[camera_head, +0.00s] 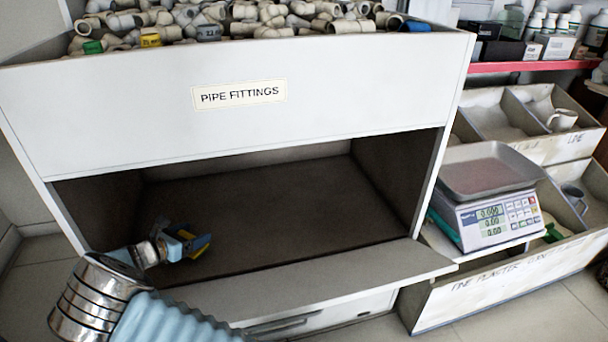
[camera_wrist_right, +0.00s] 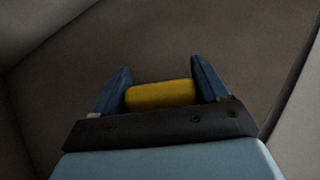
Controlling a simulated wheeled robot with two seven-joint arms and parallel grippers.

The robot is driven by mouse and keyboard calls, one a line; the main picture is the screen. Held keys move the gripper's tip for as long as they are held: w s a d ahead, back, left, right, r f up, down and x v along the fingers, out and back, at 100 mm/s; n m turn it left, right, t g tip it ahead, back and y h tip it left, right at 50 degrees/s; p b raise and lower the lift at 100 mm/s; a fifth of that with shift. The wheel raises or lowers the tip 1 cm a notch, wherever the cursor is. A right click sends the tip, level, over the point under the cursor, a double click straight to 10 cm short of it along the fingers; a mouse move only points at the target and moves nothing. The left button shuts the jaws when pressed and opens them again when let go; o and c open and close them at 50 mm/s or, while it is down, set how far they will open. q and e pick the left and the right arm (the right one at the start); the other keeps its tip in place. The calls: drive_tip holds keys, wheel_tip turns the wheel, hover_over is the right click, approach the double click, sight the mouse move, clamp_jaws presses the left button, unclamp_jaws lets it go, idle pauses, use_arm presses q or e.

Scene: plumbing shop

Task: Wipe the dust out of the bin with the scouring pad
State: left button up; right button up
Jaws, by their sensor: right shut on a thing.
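The bin (camera_head: 300,205) is the open lower compartment of a white cabinet labelled PIPE FITTINGS. Its floor looks dark brown, and I cannot tell dust from shadow on it. My right gripper (camera_head: 192,245) is inside at the left part of the opening. It is shut on the yellow scouring pad (camera_head: 201,247). In the right wrist view the pad (camera_wrist_right: 160,94) sits between the two blue fingers of the gripper (camera_wrist_right: 161,88), with brown floor beyond it. I cannot tell whether the pad touches the floor. My left gripper is not in view.
Pipe fittings (camera_head: 230,22) fill the cabinet's upper tray. A white front ledge (camera_head: 320,275) runs below the opening, and side walls close in the compartment. A scale (camera_head: 490,195) stands to the right, beside divided bins (camera_head: 500,280). The compartment's middle and right are clear.

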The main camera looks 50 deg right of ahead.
wheel_tip(320, 180, up, 6)
drive_tip(key=p, duration=0.4)
idle(0.6)
